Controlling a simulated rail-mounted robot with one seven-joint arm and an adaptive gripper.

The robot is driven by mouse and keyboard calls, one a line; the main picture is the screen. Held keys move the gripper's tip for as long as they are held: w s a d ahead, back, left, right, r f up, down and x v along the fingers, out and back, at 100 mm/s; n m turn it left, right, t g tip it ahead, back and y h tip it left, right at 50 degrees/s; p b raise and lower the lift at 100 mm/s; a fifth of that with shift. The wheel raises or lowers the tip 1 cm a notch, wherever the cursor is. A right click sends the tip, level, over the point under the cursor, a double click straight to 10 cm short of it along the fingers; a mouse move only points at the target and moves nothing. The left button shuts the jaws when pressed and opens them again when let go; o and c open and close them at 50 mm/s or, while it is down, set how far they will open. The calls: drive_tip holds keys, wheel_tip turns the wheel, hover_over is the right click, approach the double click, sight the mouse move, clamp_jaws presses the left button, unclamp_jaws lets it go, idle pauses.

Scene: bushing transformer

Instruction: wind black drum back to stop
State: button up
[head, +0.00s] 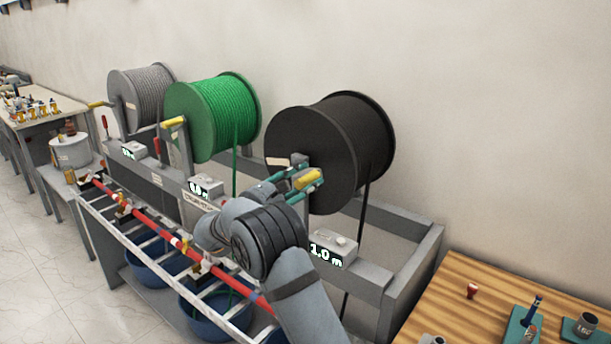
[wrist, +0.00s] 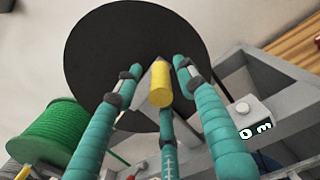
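The black drum (head: 335,150) is the rightmost reel on the rack, with black cable hanging from its right side. It also fills the top middle of the wrist view (wrist: 120,45). Its yellow crank handle (head: 307,179) is on the near side and shows in the wrist view (wrist: 160,85). My gripper (head: 292,184) has teal fingers, set around the handle in the wrist view (wrist: 158,92). They look spread, with a gap between the left finger and the handle; contact on the right is unclear. A grey counter box (head: 333,249) below the drum reads 1.0 m.
A green drum (head: 215,118) and a grey drum (head: 142,95) stand to the left, with their own counters. A red bar (head: 150,222) and blue bins (head: 215,312) lie along the rack's front. A wooden table (head: 470,325) with small tools is at the lower right.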

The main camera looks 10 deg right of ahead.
drive_tip(key=shift+w+d, duration=0.2)
drive_tip(key=shift+d, duration=0.05)
drive_tip(key=shift+c, duration=0.4)
clamp_jaws()
idle(0.4)
